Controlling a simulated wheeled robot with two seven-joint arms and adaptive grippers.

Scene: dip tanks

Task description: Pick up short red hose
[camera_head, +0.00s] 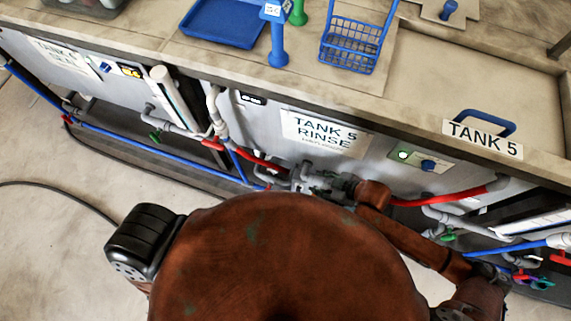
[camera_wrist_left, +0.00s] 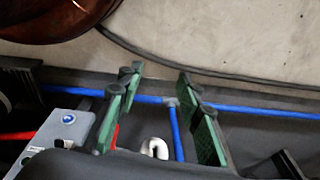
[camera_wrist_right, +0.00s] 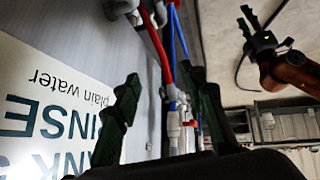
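A short red hose (camera_head: 262,163) curves along the tank front, left of my right gripper (camera_head: 298,178) in the head view. A second red hose (camera_head: 445,199) runs under the Tank 5 panel, right of that gripper. In the right wrist view my right gripper (camera_wrist_right: 165,105) is open, and a red hose (camera_wrist_right: 155,42) shows beyond the gap between its fingers. My left gripper (camera_wrist_left: 152,108) is open and empty in the left wrist view. A bit of red (camera_wrist_left: 115,134) shows beside its left finger, and another red piece (camera_wrist_left: 18,135) lies at far left. My body hides the left gripper in the head view.
The counter above holds a blue tray (camera_head: 222,22) and a blue wire basket (camera_head: 350,48). A dark cable (camera_head: 60,186) lies on the open floor.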

